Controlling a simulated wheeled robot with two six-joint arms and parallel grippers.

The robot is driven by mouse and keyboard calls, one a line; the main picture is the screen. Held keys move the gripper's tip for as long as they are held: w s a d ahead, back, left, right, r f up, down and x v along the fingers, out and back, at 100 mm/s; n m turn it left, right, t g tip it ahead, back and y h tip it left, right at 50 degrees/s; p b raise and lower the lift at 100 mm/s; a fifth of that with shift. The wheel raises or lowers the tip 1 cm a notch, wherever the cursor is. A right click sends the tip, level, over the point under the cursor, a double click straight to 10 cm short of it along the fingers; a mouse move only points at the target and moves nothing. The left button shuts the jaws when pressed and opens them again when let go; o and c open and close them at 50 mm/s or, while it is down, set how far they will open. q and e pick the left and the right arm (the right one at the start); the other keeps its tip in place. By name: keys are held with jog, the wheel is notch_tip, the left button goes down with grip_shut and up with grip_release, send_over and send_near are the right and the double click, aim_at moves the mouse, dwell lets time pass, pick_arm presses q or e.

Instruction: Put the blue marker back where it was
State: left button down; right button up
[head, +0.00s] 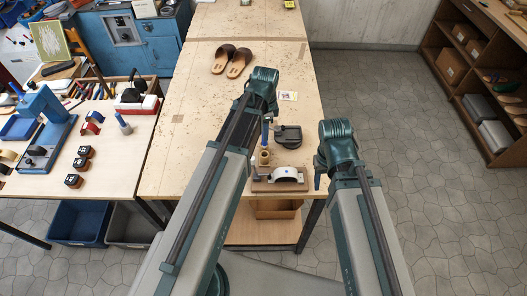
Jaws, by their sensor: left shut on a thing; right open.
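The blue marker (265,133) shows upright beside my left forearm, just above a small tan holder (264,157) on the wooden table. I cannot tell whether its lower end is inside the holder or only above it. My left gripper (268,116) is shut on the marker; its fingers are mostly hidden by the wrist. My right gripper (318,180) points down off the table's right edge, open and empty, with its fingers partly hidden.
A dark round-ended item (288,136) and a brown board with a white curved piece (285,179) lie close by on the table (190,120). Brown sandals (231,62) lie further back. The left bench (115,165) is crowded. Shelves (463,60) stand right.

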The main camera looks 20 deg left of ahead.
aim_at(265, 146)
pick_arm(q)
notch_tip(265, 146, down, 5)
jog(key=b, duration=0.3)
jog(key=shift+r+b, duration=0.1)
jog(key=shift+b, duration=0.2)
notch_tip(265, 146, down, 4)
jog(key=b, duration=0.3)
jog(key=shift+r+b, duration=0.2)
jog(key=shift+b, duration=0.1)
jog(key=shift+f, duration=0.15)
jog(key=c, duration=1)
grip_release()
